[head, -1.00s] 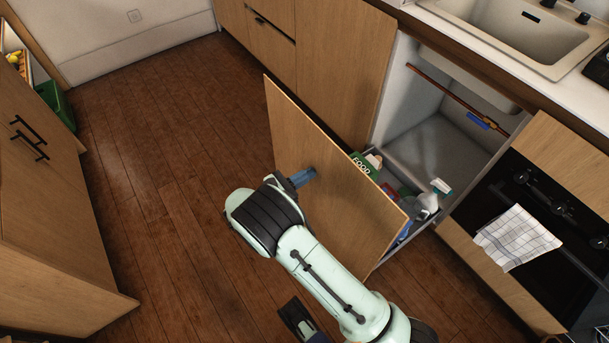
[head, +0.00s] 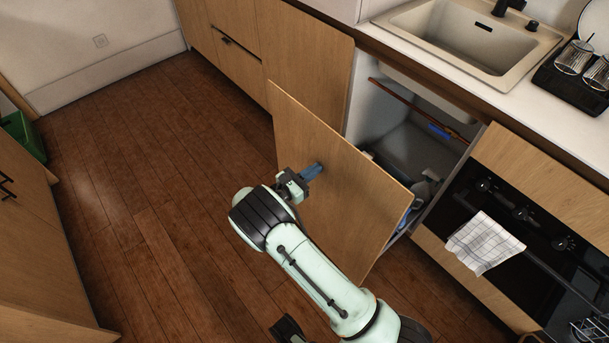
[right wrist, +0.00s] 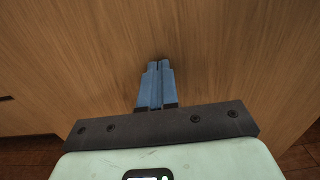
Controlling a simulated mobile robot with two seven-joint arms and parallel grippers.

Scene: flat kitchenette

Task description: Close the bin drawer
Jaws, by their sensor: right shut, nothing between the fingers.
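The bin drawer's wooden front (head: 335,170) stands out from the cabinet under the sink, so the drawer is partly open. A strip of its inside shows behind the panel, with a grey spray bottle (head: 426,186) near the right end. My right gripper (head: 313,171) is shut and empty, with its blue fingertips at the outer face of the panel. In the right wrist view the shut blue fingers (right wrist: 157,68) meet the wood; exact contact is hard to tell. A dark part at the bottom edge (head: 288,329) seems to be my left gripper, mostly cut off.
The open cabinet (head: 400,125) has a copper-coloured pipe across it. The oven (head: 520,220) with a checked towel (head: 484,243) is to the right. The sink (head: 460,40) is above. Wooden floor (head: 150,180) is clear to the left.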

